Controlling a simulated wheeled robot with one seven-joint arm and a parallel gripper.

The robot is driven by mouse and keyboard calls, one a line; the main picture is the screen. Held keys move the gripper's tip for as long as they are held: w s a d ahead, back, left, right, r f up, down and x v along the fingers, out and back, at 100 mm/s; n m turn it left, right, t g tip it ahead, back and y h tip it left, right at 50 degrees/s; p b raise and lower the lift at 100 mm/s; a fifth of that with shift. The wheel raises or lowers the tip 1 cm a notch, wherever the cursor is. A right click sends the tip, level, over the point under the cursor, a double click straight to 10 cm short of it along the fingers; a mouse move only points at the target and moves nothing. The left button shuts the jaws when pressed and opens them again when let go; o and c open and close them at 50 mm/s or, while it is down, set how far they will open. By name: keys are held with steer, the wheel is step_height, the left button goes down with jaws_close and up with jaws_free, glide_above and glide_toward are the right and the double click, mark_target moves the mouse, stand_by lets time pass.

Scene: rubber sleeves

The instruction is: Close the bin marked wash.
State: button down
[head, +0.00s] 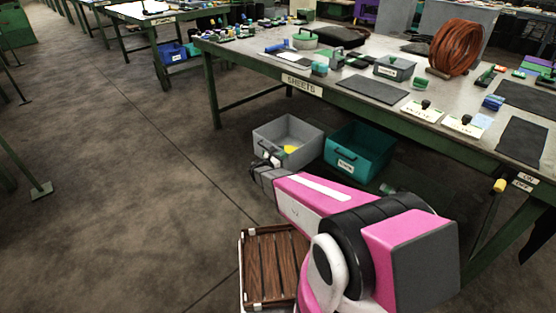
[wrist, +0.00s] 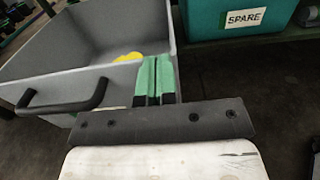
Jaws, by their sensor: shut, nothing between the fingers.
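A grey open-topped bin (head: 268,132) stands out from under the front edge of the workbench, with something yellow (head: 290,149) inside. In the wrist view the grey bin (wrist: 60,80) shows its black handle (wrist: 62,103) on the front wall. I see no wash label on it; my gripper covers part of its front. My gripper (head: 267,163) is shut and empty at the bin's front. In the wrist view its green fingertips (wrist: 155,68) overlap the front wall, right of the handle. I cannot tell whether they touch it.
A teal bin (head: 345,162) marked SPARE sits just right of the grey bin, and shows in the wrist view (wrist: 215,20). The workbench (head: 300,88) marked SHEETS stands above and behind, its top cluttered. A brown slatted thing (head: 270,255) lies nearer. Floor to the left is clear.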

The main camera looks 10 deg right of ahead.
steer(key=shift+w+d, duration=0.1)
steer(key=shift+d, duration=0.05)
glide_toward(316, 135)
steer(key=d+r, duration=0.4)
steer(key=d, duration=0.1)
steer(key=shift+d+r, duration=0.25)
steer(key=shift+d, duration=0.15)
steer(key=shift+d, duration=0.1)
stand_by(0.3)
steer(key=v, duration=1.5)
steer(key=s+d+r+m+g+y, duration=0.1)
steer(key=s+r+m+g+y, duration=0.2)
steer(key=s+m, duration=0.55)
steer(key=s+d+r+m+g+y, duration=0.2)
steer(key=s+r+m+g, duration=0.3)
steer(key=s, duration=0.6)
steer(key=s+a+r+m+g+y, duration=0.1)
steer(key=s+a+r+m+y, duration=0.2)
steer(key=s, duration=0.5)
steer(key=s+a+r+m+g+y, duration=0.1)
steer(key=s+a+r+m+y, duration=0.2)
steer(key=s+a+m+y, duration=0.3)
steer(key=s+a+m, duration=0.2)
steer(key=shift+s+r+m+g+y, duration=0.2)
steer(key=shift+r+m+g+y, duration=0.1)
steer(key=shift+m, duration=0.05)
